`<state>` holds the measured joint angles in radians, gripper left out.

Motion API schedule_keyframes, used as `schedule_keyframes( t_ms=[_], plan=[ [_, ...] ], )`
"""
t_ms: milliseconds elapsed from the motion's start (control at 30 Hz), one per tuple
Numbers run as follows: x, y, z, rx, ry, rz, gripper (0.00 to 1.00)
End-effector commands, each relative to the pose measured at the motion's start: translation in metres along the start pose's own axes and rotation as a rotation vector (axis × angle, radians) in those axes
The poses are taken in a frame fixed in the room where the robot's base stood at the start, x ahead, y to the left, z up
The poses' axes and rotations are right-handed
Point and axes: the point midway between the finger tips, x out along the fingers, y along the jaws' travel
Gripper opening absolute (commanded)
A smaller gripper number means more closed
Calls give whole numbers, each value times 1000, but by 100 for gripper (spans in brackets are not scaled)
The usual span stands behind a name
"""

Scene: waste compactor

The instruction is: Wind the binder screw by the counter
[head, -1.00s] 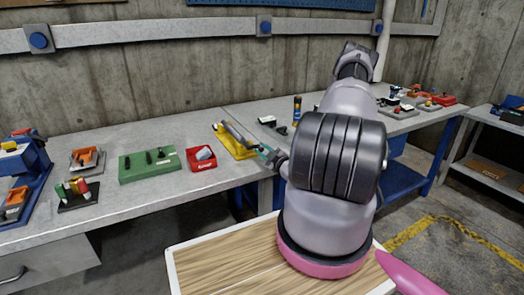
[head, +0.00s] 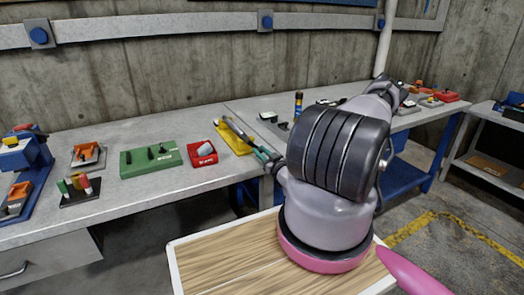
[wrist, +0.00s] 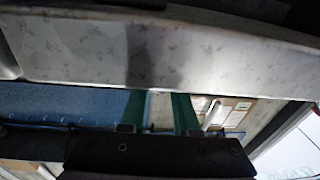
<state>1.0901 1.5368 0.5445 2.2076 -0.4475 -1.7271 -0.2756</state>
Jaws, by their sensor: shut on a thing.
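A yellow base (head: 233,140) lies at the front edge of the grey bench. A long grey and dark screw-like part (head: 236,130), which I take for the binder screw, lies slanted across it. My gripper (head: 267,156) has green fingers at the near right end of this part, by the bench edge, and appears shut on it. The exact contact is too small to tell. In the wrist view the two green fingers (wrist: 159,108) point at the pale speckled bench edge; what is between them cannot be made out. No counter can be told apart.
A red tray (head: 202,153), a green block with dark pegs (head: 151,160) and a rack of coloured pegs (head: 79,190) stand left of the yellow base. A blue device (head: 24,155) is at far left. The bench (head: 110,140) is clear behind them.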

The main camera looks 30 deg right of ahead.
Motion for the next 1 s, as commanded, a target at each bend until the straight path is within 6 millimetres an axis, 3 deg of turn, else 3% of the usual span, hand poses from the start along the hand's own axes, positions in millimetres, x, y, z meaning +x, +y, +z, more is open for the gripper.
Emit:
schedule_keyframes(
  t_ms=[400,933,967,1000],
  plan=[
    [1,-7,4,177,15,10,0],
    [1,-8,4,195,17,9,0],
    [1,-8,4,195,17,9,41],
    [1,-8,4,195,17,9,56]
  ],
)
